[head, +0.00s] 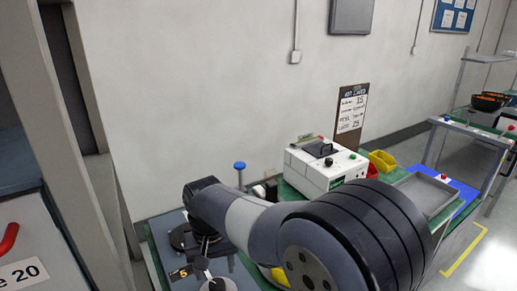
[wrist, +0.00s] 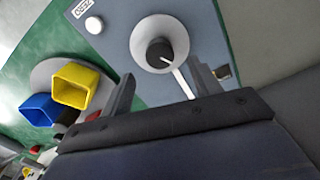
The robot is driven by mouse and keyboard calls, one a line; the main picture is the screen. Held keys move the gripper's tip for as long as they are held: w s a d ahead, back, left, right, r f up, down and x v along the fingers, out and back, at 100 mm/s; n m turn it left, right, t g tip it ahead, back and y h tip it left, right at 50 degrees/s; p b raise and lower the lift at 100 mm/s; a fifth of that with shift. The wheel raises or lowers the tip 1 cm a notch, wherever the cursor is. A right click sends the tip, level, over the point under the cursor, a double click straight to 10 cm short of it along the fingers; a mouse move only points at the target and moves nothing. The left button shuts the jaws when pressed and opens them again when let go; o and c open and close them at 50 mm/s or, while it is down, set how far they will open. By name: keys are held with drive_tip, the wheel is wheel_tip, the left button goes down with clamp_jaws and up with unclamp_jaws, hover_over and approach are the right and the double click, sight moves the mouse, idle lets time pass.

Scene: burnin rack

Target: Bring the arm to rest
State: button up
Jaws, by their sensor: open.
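My arm (head: 255,222) reaches from the lower right of the head view over the bench at the left, bent and extended. In the head view I cannot make out my gripper's fingers. In the wrist view my gripper (wrist: 164,88) is open, with its two grey fingers apart. Between and beyond them is a pale round dish with a dark knob (wrist: 160,50). A thin white bar (wrist: 184,84) runs from it toward the gap between the fingers. I cannot tell whether either finger touches anything.
A blue-grey panel (wrist: 135,18) carries a white button (wrist: 94,25). Yellow (wrist: 76,85) and blue (wrist: 38,110) bins stand beside it. In the head view a white machine (head: 320,168), a notice board (head: 350,110) and a grey tray (head: 428,190) stand beyond my arm. A blue-capped post (head: 239,166) rises nearby.

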sight(217, 284)
wheel_tip(217, 284, up, 4)
wheel_tip(217, 284, down, 10)
drive_tip(key=shift+n, duration=0.3)
drive_tip(key=n, duration=2.2)
drive_tip(key=shift+n, duration=0.3)
idle(0.4)
